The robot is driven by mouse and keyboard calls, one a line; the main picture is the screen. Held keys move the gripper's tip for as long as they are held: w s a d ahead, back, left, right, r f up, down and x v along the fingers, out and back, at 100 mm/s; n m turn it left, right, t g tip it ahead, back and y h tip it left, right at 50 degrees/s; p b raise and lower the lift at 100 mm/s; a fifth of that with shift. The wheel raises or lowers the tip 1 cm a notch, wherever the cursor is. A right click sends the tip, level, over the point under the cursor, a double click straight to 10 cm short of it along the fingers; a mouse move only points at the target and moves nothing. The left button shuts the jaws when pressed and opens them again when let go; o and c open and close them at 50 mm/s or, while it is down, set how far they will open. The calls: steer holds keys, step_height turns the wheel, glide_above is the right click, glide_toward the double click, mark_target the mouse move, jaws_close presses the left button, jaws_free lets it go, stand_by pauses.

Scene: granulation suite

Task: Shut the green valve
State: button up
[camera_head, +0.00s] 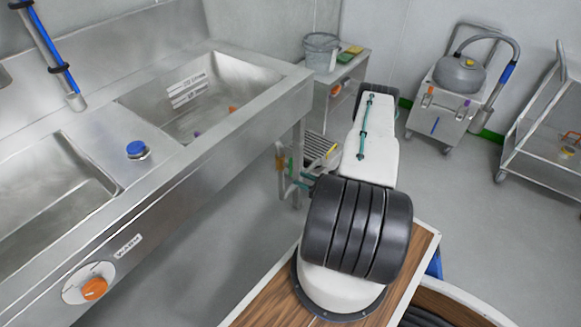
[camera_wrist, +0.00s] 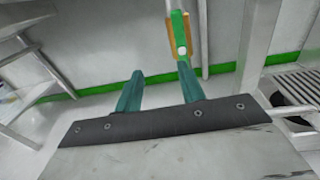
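In the wrist view, a green valve lever (camera_wrist: 178,25) stands at the top centre. It has a white round pivot and an orange-yellow piece behind it. My gripper (camera_wrist: 160,78) is open, its two teal fingers wide apart with nothing between them. The lever lies beyond the fingertips, above the right finger in the picture; I see no contact. In the head view, small coloured valve parts (camera_head: 281,161) show on pipes under the sink's right end, but the lever is hard to make out. My arm hides much of the area around my gripper there.
A steel sink unit (camera_head: 180,150) with an orange knob (camera_head: 94,289) fills the left. A low cabinet with a grey bucket (camera_head: 321,52) stands behind. A wheeled machine (camera_head: 447,105) and a shelf cart (camera_head: 548,150) stand right. A metal leg (camera_wrist: 258,60) rises right of the lever.

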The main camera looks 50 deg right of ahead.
mark_target(292, 166)
steer(key=shift+m+t+h, duration=0.3)
steer(key=shift+m+h, duration=0.1)
steer(key=shift+h, duration=0.5)
steer(key=w, duration=0.2)
steer(key=w+d, duration=0.1)
steer(key=w, duration=0.2)
steer(key=w+d+r, duration=0.1)
steer(key=w, duration=0.2)
steer(key=shift+w+d, duration=0.1)
steer(key=shift+w, duration=0.1)
jaws_close()
steer(key=shift+a, duration=0.2)
steer(key=shift+d, duration=0.15)
